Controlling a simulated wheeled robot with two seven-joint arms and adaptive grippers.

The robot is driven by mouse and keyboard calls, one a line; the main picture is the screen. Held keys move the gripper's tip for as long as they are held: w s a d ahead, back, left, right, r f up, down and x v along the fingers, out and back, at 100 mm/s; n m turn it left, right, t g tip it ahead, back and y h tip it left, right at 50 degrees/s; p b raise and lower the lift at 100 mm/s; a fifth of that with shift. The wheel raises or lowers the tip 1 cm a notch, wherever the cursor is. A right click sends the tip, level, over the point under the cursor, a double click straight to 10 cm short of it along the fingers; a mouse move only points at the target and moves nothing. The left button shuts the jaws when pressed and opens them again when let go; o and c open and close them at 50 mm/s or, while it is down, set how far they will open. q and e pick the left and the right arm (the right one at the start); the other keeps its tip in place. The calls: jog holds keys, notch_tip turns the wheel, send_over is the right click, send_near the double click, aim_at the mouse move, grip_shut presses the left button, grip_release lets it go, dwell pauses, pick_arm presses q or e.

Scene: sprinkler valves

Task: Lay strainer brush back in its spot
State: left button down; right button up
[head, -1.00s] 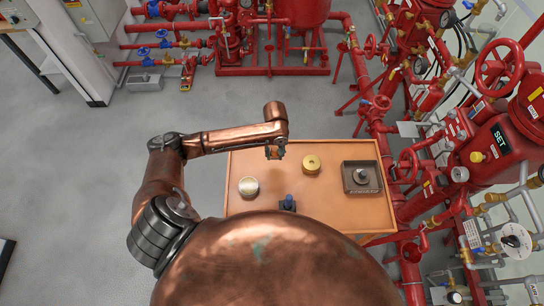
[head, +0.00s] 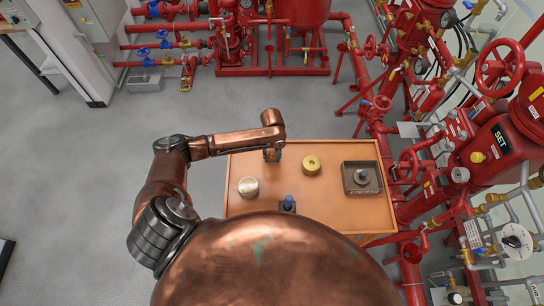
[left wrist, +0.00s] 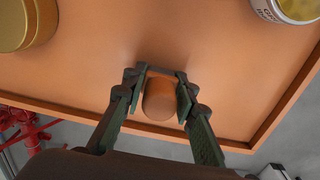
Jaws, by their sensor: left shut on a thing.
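My left gripper (head: 272,155) is over the far left part of the orange table. In the left wrist view its two fingers (left wrist: 158,98) are closed around the sides of a rounded orange-brown piece (left wrist: 160,100), which looks like the handle of the strainer brush. The rest of the brush is hidden, and I cannot tell whether it touches the table. No marked spot for the brush can be made out. My right gripper is not in view.
The orange table (head: 325,205) has a raised rim. On it are a brass round piece (head: 311,165), a silver can (head: 248,187), a blue-topped dark piece (head: 287,205) and a dark square tray (head: 361,188) with a grey fitting. Red pipework (head: 408,190) stands close on the right.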

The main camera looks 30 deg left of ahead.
aim_at(272, 152)
pick_arm(q)
jog(key=c, duration=1.5)
grip_release()
jog(key=shift+c, duration=0.2)
notch_tip(272, 152, up, 12)
jog(key=shift+r, duration=0.1)
